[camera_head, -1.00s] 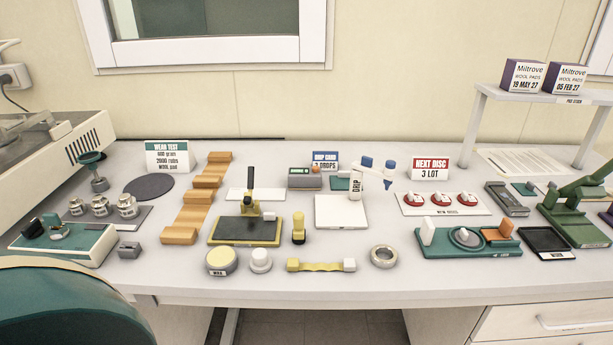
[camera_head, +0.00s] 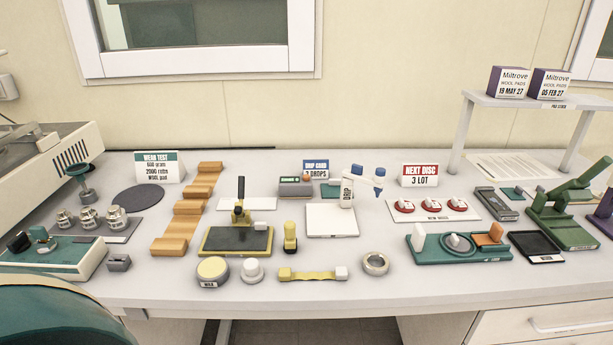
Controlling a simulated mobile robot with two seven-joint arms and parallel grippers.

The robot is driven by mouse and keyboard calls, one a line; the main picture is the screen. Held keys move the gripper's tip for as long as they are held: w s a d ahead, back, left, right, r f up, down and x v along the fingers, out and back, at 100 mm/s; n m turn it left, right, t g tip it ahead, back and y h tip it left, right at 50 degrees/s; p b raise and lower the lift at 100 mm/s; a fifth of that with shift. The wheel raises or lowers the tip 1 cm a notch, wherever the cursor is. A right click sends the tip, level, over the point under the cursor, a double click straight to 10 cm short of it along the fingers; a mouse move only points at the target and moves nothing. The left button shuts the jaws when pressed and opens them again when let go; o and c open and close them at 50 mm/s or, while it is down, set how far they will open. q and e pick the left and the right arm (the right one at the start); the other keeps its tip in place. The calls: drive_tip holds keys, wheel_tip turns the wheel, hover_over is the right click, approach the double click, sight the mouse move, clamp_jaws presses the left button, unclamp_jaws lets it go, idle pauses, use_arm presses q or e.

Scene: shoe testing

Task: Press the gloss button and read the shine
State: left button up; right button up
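A small grey box with a green display (camera_head: 296,187) stands near the back middle of the bench. It carries a small orange button (camera_head: 307,178) at its top right. It looks like the gloss meter, but its lettering is too small to read and I see no shine number. It stands just left of the blue drip card sign (camera_head: 316,168) and behind a white square plate (camera_head: 331,220). Nothing touches the button. Neither of my grippers is in view.
A white drip bottle (camera_head: 347,193) stands right of the box. A yellow-framed dark plate with an upright black handle (camera_head: 239,240) is in front left, beside an orange stepped block (camera_head: 187,222). A green-based fixture (camera_head: 457,255) is at right.

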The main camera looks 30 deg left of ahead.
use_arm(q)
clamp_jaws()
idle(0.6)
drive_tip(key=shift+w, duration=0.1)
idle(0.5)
